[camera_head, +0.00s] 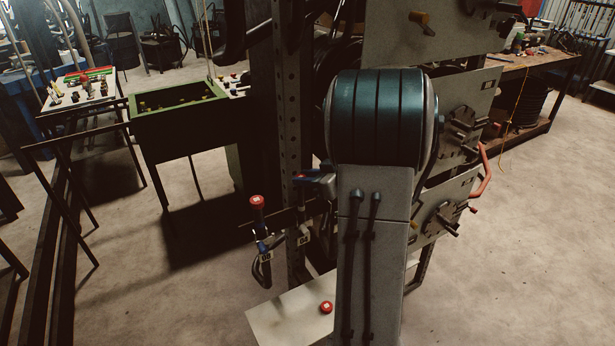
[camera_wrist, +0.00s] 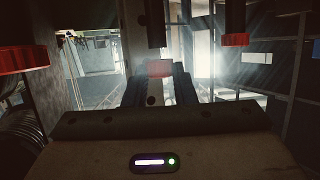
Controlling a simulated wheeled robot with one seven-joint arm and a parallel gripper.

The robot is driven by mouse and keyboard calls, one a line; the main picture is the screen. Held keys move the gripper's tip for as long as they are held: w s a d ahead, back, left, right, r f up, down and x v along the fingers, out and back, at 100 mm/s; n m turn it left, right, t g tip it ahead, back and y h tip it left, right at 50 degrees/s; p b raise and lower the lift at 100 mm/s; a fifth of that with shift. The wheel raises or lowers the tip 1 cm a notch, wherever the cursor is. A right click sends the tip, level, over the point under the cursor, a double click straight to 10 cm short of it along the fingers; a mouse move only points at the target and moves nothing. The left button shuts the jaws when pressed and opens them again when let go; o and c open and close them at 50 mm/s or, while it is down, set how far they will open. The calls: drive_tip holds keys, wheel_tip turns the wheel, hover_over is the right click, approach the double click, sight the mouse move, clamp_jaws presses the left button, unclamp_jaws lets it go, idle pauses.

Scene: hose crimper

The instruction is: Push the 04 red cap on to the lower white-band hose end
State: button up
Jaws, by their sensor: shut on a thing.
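My gripper (camera_wrist: 160,88) is shut on a red cap (camera_wrist: 160,68), seen between the fingers in the middle of the wrist view. A dark hose end (camera_wrist: 155,25) hangs down just above this cap, and a small gap shows between them in the picture. I cannot make out a white band on it or a number on the cap. In the head view a bit of red (camera_head: 299,176) shows at my gripper, left of my arm, which hides most of it.
Another dark hose end at the right of the wrist view wears a red cap (camera_wrist: 235,40). In the head view, one red cap (camera_head: 257,201) tops a post and another (camera_head: 326,307) lies on a pale plate (camera_head: 275,318).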

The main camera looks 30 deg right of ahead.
drive_tip(key=shift+f+b, duration=0.8)
drive_tip(key=shift+f, duration=0.5)
drive_tip(key=o, duration=1)
drive_tip(key=shift+r, duration=0.1)
drive_tip(key=b+v, duration=0.2)
drive_tip(key=v, duration=1.2)
drive_tip(key=shift+w, duration=0.15)
